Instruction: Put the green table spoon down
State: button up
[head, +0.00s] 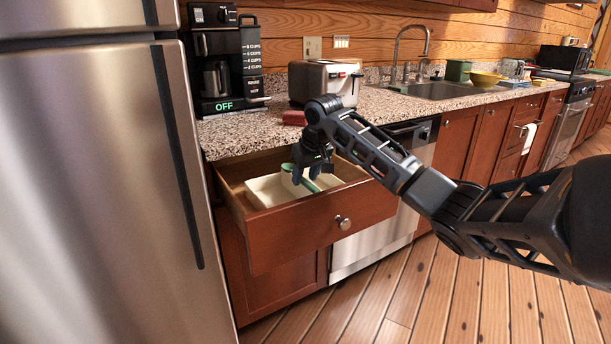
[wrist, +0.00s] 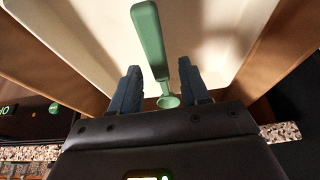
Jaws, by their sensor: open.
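The green table spoon (wrist: 149,40) lies in a white tray (wrist: 213,60) inside the open drawer, as the wrist view shows. Its bowl end is between my gripper's fingers and its handle runs away from them. My gripper (wrist: 160,85) is open, with a dark finger on each side of the spoon and gaps beside it. In the head view my gripper (head: 306,175) points down into the drawer (head: 290,232), and part of the green spoon (head: 308,184) shows by it. The gripper hides some of the spoon and tray there.
The drawer is pulled out below the granite counter (head: 235,133). A coffee maker (head: 225,60) and a toaster (head: 325,80) stand on the counter. A steel fridge (head: 100,180) is close on the left. The wooden floor (head: 400,300) in front is clear.

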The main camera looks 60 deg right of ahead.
jog(key=p+v, duration=0.1)
jog(key=v, duration=1.1)
jog(key=shift+c, duration=0.2)
dwell(0.8)
